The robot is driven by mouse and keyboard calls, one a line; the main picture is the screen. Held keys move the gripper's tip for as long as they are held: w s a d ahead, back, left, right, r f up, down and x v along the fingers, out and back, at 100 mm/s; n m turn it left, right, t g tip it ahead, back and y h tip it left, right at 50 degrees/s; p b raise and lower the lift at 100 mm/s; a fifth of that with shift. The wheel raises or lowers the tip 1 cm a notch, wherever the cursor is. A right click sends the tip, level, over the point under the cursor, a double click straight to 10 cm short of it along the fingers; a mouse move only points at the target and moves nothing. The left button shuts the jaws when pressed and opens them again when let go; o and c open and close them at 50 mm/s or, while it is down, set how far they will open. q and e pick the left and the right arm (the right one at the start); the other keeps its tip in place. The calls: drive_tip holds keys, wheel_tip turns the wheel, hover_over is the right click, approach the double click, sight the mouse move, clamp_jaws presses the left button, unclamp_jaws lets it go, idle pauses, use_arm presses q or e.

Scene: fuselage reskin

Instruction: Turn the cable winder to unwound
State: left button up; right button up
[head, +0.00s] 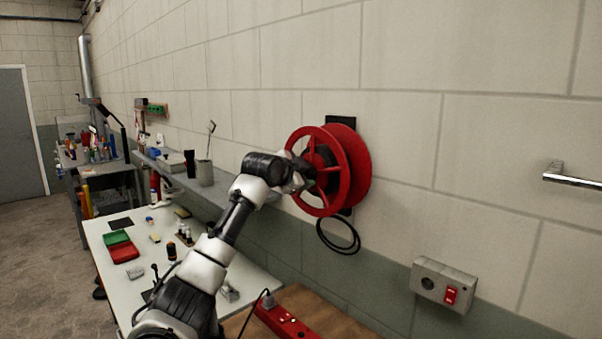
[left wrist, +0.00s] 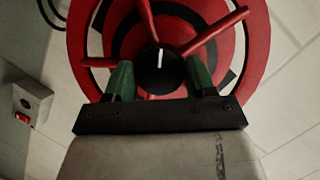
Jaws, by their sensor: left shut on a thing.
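The cable winder (head: 357,165) is a red spoked reel on a black plate on the wall. In the left wrist view the reel (left wrist: 220,57) fills the top, with a black hub knob (left wrist: 160,70) bearing a white mark that points nearly straight up. My left gripper (head: 304,177) is at the reel's centre. In the left wrist view its green fingers (left wrist: 160,82) stand on both sides of the knob and are shut on it. A loop of black cable (head: 338,236) hangs below the reel. My right gripper is not in view.
A grey wall box with a red switch (head: 450,296) is at lower right, and a metal wall bar (head: 571,178) at far right. A white table (head: 150,230) with small items and a red power strip (head: 284,318) lie below. A narrow shelf (head: 222,193) runs along the wall.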

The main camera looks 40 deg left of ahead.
use_arm(q)
drive_tip(key=m, duration=0.1)
drive_tip(key=m+y+p, duration=0.1)
drive_tip(key=m, duration=0.1)
drive_tip(key=m+t+y, duration=0.1)
drive_tip(key=shift+d+f+p, duration=0.1)
drive_tip(key=shift+f+p, duration=0.15)
drive_tip(key=shift+p, duration=0.05)
drive_tip(key=shift+m, duration=0.4)
drive_tip(key=o, duration=0.9)
drive_tip(key=b+v, duration=0.5)
drive_tip(key=v, duration=0.5)
drive_tip(key=shift+s, duration=0.4)
drive_tip(key=shift+d+f, duration=0.1)
drive_tip(key=shift+f, duration=0.05)
